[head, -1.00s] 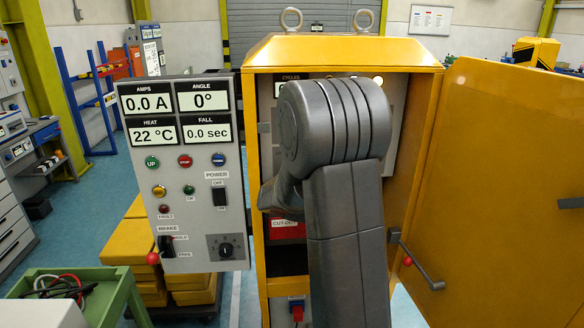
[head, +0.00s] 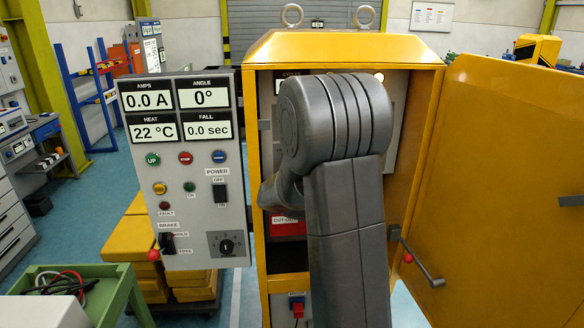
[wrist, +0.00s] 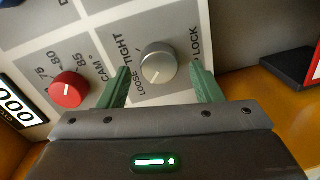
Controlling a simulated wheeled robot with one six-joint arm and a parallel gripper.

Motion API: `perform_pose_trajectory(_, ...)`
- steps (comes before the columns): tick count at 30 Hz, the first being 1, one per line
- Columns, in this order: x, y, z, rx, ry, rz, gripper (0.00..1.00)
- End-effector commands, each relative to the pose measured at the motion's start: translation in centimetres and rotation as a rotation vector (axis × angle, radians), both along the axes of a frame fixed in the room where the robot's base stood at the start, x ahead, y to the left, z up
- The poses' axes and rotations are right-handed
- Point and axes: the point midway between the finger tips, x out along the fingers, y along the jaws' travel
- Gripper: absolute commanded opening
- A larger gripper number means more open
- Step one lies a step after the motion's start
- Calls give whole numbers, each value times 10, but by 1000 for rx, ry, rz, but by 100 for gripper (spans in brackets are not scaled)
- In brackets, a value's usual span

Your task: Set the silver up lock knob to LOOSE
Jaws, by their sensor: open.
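The silver up lock knob (wrist: 158,64) is a round metal knob on a light grey panel in the wrist view. The TIGHT label is on its upper left, the LOOSE label on its lower left, and part of a LOCK label on its right. A pale mark shows on its face; which label it points at is hard to tell. My gripper (wrist: 159,70) is open, with one green finger on each side of the knob. I cannot tell whether the fingers touch it. In the head view my arm hides the knob and the gripper.
A red cam knob (wrist: 67,89) sits left of the silver knob, near my left finger. The yellow cabinet (head: 335,50) has its door (head: 495,190) open to the right. A grey control panel (head: 185,225) stands at its left. A green cart (head: 105,285) is at lower left.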

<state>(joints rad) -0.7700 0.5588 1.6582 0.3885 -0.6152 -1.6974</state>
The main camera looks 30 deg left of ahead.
Motion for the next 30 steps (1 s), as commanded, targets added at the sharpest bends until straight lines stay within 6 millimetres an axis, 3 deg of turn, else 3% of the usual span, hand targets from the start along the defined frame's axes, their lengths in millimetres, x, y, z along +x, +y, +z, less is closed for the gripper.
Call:
perform_pose_trajectory(5,-18,-11,1,1,-2,1,59)
perform_pose_trajectory(18,-92,-55,7,1,-2,3,59)
perform_pose_trajectory(24,-110,-67,8,-1,-1,2,59)
perform_pose_trajectory(30,-116,-70,9,0,0,1,59)
